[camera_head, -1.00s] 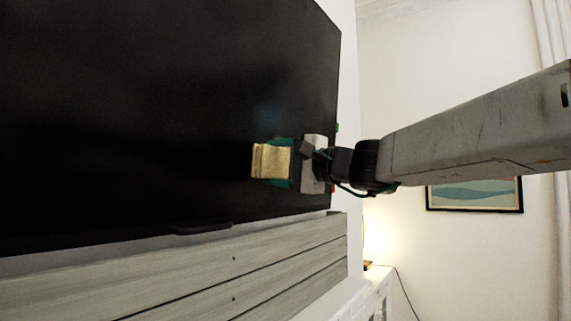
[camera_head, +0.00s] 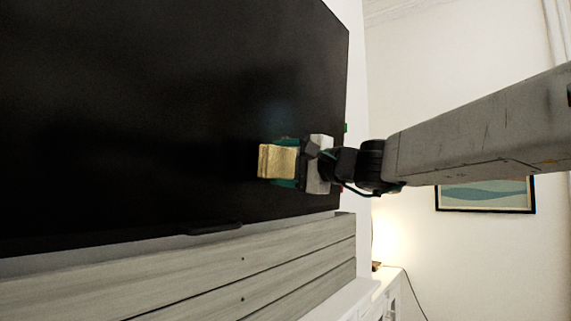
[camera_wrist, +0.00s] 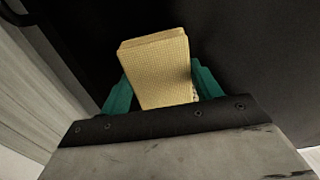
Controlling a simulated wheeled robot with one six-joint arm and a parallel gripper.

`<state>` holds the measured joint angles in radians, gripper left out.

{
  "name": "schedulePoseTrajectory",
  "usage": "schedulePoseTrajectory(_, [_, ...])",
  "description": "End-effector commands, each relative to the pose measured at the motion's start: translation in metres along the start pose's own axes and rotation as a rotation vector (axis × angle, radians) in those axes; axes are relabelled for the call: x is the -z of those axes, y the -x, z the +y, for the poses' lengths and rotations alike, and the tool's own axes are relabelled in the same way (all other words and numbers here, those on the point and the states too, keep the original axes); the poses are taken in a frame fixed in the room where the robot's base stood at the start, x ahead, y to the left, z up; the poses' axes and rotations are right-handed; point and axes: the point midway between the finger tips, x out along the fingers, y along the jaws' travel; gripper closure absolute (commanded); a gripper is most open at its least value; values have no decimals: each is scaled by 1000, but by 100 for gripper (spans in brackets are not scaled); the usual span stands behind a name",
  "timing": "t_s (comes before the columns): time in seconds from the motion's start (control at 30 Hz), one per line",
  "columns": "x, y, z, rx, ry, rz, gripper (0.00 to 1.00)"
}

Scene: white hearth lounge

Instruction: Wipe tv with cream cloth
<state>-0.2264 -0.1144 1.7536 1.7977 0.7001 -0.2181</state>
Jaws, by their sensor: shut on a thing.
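The TV (camera_head: 130,110) is a large dark screen that fills the left and middle of the head view. The cream cloth (camera_head: 278,161) is a folded, textured yellowish pad in front of the screen's lower right part. My gripper (camera_head: 287,162) has green fingers and is shut on the cloth. In the wrist view the cloth (camera_wrist: 158,70) stands out between the two green fingers, with the dark screen behind it. I cannot tell whether the cloth touches the screen.
A grey plank panel (camera_head: 190,283) lies below the TV. A lit lamp glows by a white cabinet (camera_head: 389,290) beyond the TV's right edge. A framed picture (camera_head: 486,196) hangs on the pale wall at the right.

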Motion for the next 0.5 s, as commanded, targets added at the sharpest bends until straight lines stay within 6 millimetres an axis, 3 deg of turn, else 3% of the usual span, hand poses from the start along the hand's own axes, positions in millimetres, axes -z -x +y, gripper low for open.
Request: schedulePoseTrajectory(0.5, [0, -11, 0, 0, 0, 1, 55])
